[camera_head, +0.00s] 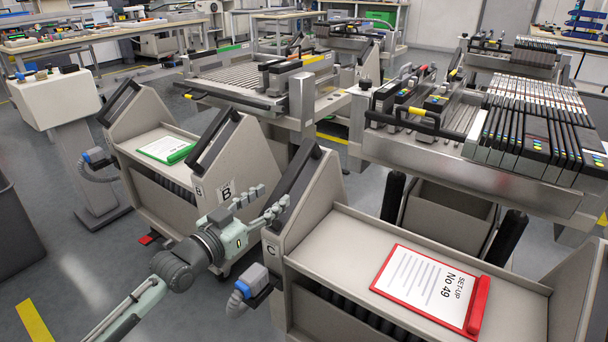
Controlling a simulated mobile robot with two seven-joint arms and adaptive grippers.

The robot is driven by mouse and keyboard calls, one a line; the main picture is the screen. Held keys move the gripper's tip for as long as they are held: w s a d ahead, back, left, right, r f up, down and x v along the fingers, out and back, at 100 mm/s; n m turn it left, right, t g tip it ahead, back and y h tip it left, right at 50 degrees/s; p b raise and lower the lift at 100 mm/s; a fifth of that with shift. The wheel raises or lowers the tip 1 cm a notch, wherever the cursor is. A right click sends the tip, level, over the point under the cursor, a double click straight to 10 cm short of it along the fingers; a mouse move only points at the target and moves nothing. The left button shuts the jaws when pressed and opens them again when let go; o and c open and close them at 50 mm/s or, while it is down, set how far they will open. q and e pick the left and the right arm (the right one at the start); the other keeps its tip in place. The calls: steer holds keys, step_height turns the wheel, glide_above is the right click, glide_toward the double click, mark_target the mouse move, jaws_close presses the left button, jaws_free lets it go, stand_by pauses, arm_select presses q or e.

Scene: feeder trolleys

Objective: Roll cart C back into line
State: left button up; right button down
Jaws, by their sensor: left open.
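Cart C (318,212) is a beige trolley with a slanted side panel marked C, in the right foreground. A black handle bar (293,187) runs along the sloping edge of its left panel. A red clipboard (425,287) reading SET-UP No 49 lies on its top shelf. My left gripper (274,197) is open, its fingers pointing at this handle bar from the left. The fingertips are close to the bar; I cannot tell whether they touch it. Cart B (240,163) stands to the left of cart C with a green clipboard (167,149). My right gripper is not in view.
Feeder machines with metal beds (262,75) and a bank of black feeders (530,125) stand behind the carts. A blue-and-grey connector (249,281) sits at cart C's left side. A grey pedestal (75,150) stands at the left. Grey floor (75,245) is clear at the lower left.

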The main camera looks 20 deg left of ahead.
mark_target(285, 181)
arm_select(q)
steer(key=x, duration=0.5)
steer(key=r+x, duration=0.1)
steer(key=x, duration=0.2)
steer(key=shift+w, duration=0.4)
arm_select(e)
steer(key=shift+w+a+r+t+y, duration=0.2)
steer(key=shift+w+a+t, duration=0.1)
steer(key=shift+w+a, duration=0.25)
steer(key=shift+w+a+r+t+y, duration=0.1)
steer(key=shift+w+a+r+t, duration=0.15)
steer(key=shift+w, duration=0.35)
arm_select(q)
steer(key=shift+a+f, duration=0.1)
jaws_close()
